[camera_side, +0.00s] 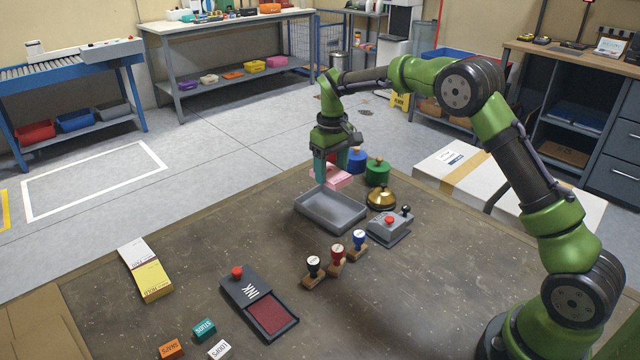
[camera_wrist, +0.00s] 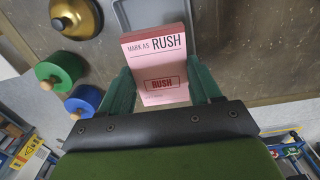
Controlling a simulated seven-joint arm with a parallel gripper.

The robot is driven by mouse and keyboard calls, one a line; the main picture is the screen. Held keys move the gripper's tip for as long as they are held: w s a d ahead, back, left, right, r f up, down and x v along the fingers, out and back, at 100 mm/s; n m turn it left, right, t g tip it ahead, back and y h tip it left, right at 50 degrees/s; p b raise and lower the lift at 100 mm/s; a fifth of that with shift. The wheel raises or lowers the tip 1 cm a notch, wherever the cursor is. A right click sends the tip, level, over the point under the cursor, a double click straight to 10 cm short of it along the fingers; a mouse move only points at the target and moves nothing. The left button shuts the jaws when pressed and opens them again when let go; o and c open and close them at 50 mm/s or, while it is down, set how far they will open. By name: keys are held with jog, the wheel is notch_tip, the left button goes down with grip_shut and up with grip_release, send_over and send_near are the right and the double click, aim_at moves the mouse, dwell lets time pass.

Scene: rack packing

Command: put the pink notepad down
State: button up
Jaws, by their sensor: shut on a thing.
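The pink notepad (camera_wrist: 158,62) has "MARK AS RUSH" printed on it. My gripper (camera_wrist: 157,90) is shut on it, one green finger at each side in the wrist view. In the side view the notepad (camera_side: 335,177) shows under my gripper (camera_side: 332,170), at the far edge of the table, just behind the grey tray. I cannot tell whether it touches the table. The empty grey tray (camera_side: 331,222) stands in front of it, and part of the tray shows beyond the notepad in the wrist view.
Green (camera_side: 377,175) and blue (camera_side: 356,160) round items with knobs stand close right of the notepad. A brass bell (camera_side: 381,200) and a grey box with a red button (camera_side: 389,230) stand right of the tray. Three stamps (camera_side: 337,258) and an ink pad (camera_side: 270,312) are nearer.

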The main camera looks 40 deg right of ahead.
aim_at(330, 211)
jog(key=shift+r, duration=0.1)
jog(key=shift+f+n, duration=0.35)
jog(key=shift+n, duration=0.05)
notch_tip(330, 211, down, 9)
jog(key=shift+f, duration=0.1)
jog(key=shift+f, duration=0.1)
jog(key=o, duration=0.8)
jog(key=shift+f, duration=0.1)
